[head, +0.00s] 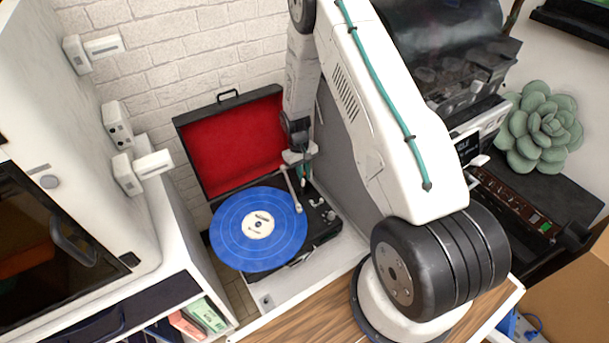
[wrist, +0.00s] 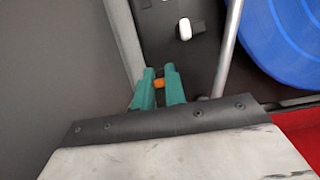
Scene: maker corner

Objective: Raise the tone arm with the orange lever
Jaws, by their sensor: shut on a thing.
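The record player (head: 322,214) stands open in its case, with a red-lined lid (head: 230,150) raised at the back. A blue record (head: 232,246) lies on the platter. The silver tone arm (head: 291,188) runs along the record's right side; in the wrist view the tone arm (wrist: 228,62) is a grey tube beside the blue disc. My gripper (wrist: 160,82) has teal fingertips shut on the small orange lever (wrist: 159,83), whose tip shows between them. In the head view my gripper (head: 304,172) is at the back right of the deck, and the lever is hidden there.
A white cabinet (head: 190,243) stands close on the left, and a white brick wall (head: 150,70) is behind. A black machine (head: 465,75) and a green succulent (head: 541,128) are on the right. A white knob (wrist: 184,30) is near my fingers on the deck.

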